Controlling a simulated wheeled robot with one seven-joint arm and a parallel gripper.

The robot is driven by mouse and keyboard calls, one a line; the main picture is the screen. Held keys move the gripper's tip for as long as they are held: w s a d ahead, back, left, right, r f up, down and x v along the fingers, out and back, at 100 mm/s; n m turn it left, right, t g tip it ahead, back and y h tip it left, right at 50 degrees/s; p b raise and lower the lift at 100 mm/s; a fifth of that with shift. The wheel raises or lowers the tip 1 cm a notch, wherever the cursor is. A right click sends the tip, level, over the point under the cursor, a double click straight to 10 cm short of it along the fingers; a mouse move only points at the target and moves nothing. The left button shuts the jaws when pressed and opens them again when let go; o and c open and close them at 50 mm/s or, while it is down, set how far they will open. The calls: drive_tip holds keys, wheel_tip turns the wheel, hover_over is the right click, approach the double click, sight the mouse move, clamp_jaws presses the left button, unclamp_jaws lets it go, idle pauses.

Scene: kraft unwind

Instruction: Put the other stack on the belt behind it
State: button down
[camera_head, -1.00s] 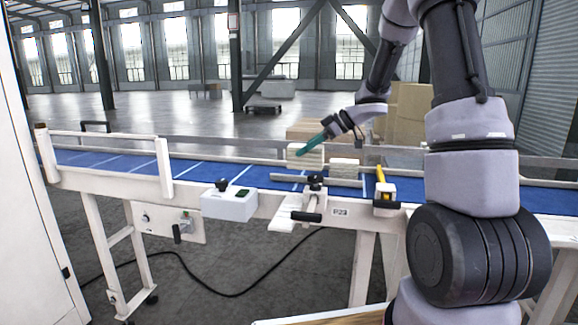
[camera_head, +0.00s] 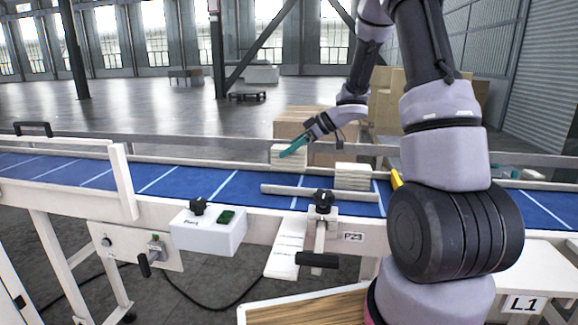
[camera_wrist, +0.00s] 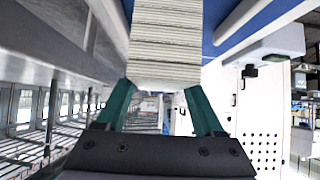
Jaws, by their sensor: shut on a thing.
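My gripper (camera_head: 292,149) has teal fingers and is shut on a pale layered stack (camera_head: 276,157). The stack is by the far rail of the blue belt (camera_head: 170,186); I cannot tell whether its underside touches the belt. In the wrist view the held stack (camera_wrist: 165,45) shows its layered side between the fingertips (camera_wrist: 160,88). A second pale stack (camera_head: 352,176) stands upright on the belt to the right, apart from my gripper and behind the right end of a grey guide bar (camera_head: 320,193).
A white control box (camera_head: 208,232) and a clamp with a black knob (camera_head: 323,198) are on the near belt edge. Cardboard boxes (camera_head: 385,100) stand beyond the far rail. A wooden-topped surface (camera_head: 310,308) is at the front. The belt is clear to the left.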

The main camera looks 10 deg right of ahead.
sight(290, 163)
drive_tip(key=shift+f, duration=2.3)
drive_tip(key=shift+f, duration=0.15)
unclamp_jaws()
